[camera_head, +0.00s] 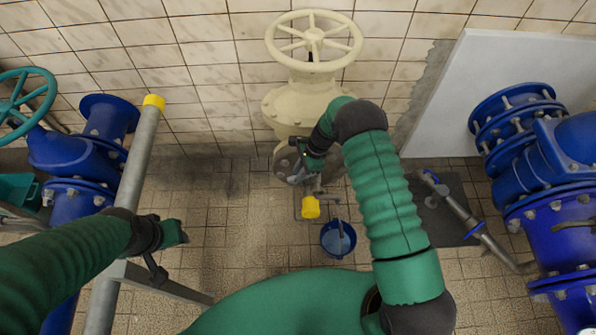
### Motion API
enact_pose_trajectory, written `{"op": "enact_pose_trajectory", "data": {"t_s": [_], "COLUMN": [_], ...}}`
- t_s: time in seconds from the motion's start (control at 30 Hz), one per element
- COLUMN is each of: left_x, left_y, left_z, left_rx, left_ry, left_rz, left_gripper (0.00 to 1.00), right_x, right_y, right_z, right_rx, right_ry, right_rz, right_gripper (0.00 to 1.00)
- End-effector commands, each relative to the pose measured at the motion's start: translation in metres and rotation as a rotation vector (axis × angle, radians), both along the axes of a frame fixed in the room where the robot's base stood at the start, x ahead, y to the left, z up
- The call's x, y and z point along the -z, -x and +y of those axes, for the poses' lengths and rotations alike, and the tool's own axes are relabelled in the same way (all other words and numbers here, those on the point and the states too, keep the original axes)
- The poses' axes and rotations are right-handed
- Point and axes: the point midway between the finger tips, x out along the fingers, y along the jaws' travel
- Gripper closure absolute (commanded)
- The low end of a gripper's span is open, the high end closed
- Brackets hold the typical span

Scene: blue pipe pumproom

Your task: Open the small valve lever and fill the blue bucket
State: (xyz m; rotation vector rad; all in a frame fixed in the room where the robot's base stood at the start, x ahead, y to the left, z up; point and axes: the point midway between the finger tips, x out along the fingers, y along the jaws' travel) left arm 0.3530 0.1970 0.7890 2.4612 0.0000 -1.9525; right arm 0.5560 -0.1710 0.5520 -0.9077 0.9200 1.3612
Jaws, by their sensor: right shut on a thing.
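My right gripper (314,163) is at the small valve beside the dark round flange (289,163), shut on what appears to be the valve lever. The lever is mostly hidden by the gripper and wrist. My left gripper (178,233) is at the left, away from the valve; its jaws are too small and dark to judge.
A cream valve with a handwheel (314,40) stands against the tiled wall. A grey post with a yellow cap (153,101) stands at left. Blue pipes (562,165) fill the right side, with a thin pipe (455,207) nearby. The floor left of the bucket is clear.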

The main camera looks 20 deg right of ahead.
Motion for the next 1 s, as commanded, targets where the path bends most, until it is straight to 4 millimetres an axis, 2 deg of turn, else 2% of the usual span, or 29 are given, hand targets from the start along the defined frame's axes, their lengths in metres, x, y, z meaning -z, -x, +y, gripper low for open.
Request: {"op": "enact_pose_trajectory", "data": {"t_s": [0.07, 0.1, 0.23, 0.5, 0.63, 0.77, 1.0], "left_x": [0.0, 0.0, 0.0, 0.0, -0.003, -0.01, -0.022], "left_y": [0.0, 0.0, 0.0, 0.0, 0.0, 0.0, 0.0], "left_z": [0.0, 0.0, 0.0, 0.0, 0.0, 0.0, 0.0], "left_rx": [0.0, 0.0, 0.0, 0.0, 0.0, 0.0, 0.0], "left_ry": [0.0, 0.0, 0.0, 0.0, 0.0, 0.0, 0.0], "left_rz": [0.0, 0.0, 0.0, 0.0, 0.0, 0.0, 0.0], "left_gripper": [0.6, 0.6, 0.6, 0.6, 0.6, 0.6, 0.6], "right_x": [-0.001, -0.001, -0.001, -0.001, -0.011, -0.039, -0.105], "right_y": [-0.002, -0.002, -0.002, -0.001, -0.001, -0.002, -0.002], "right_z": [0.0, 0.0, 0.0, 0.0, -0.004, -0.015, -0.043], "right_rx": [0.001, 0.001, 0.002, 0.002, 0.002, 0.003, 0.003], "right_ry": [0.001, 0.001, 0.001, 0.0, 0.0, 0.001, 0.0], "right_rz": [-0.005, -0.005, -0.004, -0.001, -0.002, -0.005, -0.004], "right_gripper": [1.0, 0.77, 0.6, 0.6, 0.6, 0.6, 0.6]}}
